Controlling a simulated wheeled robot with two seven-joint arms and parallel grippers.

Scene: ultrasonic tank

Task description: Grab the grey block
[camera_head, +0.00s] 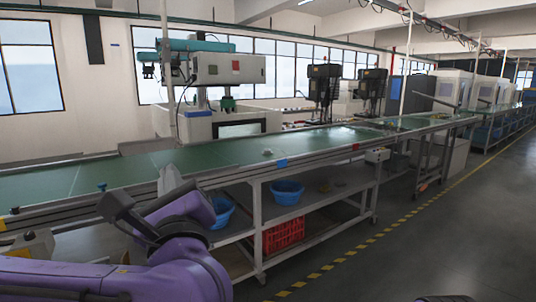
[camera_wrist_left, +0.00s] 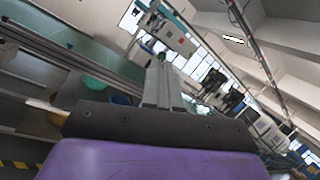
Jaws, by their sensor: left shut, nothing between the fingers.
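A small pale grey thing (camera_head: 267,152), perhaps the grey block, lies on the green bench top (camera_head: 215,156) in the head view. It is too small there to make out its shape. My left gripper (camera_head: 167,172) is at the near edge of the bench, to the left of the pale thing and well apart from it. Its fingers are shut and empty, and they show pointing away in the left wrist view (camera_wrist_left: 160,72). I cannot pick out the block in the wrist view.
Blue basins (camera_head: 287,191) and a red crate (camera_head: 284,235) sit under the bench. A small blue piece (camera_head: 281,163) is on the bench's front edge. Machines stand behind the bench. The floor (camera_head: 430,235) to the right is clear, with a yellow dashed line.

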